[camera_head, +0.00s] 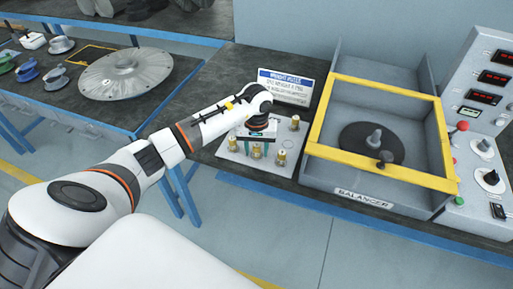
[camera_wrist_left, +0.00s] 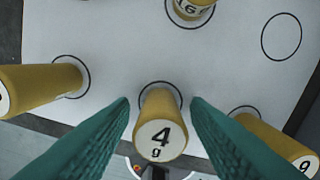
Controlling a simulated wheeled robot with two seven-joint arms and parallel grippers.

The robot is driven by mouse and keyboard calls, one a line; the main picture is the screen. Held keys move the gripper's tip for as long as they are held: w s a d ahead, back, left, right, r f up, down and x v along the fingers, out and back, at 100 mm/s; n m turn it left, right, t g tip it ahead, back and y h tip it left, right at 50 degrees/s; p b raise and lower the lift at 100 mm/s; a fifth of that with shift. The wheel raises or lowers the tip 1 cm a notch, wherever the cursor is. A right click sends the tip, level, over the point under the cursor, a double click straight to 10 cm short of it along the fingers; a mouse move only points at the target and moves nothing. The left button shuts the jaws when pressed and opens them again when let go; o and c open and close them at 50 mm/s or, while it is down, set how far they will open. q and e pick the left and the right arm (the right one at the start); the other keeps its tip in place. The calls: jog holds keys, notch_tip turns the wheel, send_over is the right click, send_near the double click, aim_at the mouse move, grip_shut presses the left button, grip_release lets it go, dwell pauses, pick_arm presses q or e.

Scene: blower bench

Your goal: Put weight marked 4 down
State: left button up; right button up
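The weight marked 4 (camera_wrist_left: 160,128) is a brass cylinder with a white "4 g" top. It stands at a printed circle on the white board (camera_wrist_left: 110,45) in the left wrist view. In the head view it appears to be the middle front weight (camera_head: 256,151). My left gripper (camera_wrist_left: 160,105) has its two green fingers on either side of this weight, with small gaps visible, so it looks open. In the head view the left gripper (camera_head: 257,134) is over the board, beside the weights. My right gripper is not in view.
Other brass weights stand close by: one at left (camera_wrist_left: 45,88), one marked 9 (camera_wrist_left: 280,142), one marked 16 (camera_wrist_left: 190,10). An empty circle (camera_wrist_left: 281,37) is at upper right. A sign (camera_head: 286,87) stands behind; the yellow-framed balancer (camera_head: 318,150) is to the right.

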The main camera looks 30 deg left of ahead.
aim_at(256, 146)
pick_arm(q)
jog(key=shift+r, duration=0.1)
jog(key=shift+r, duration=0.2)
notch_tip(256, 146, up, 12)
jog(key=b, duration=0.2)
jog(key=shift+f, duration=0.15)
dwell(0.3)
jog(key=shift+s, duration=0.15)
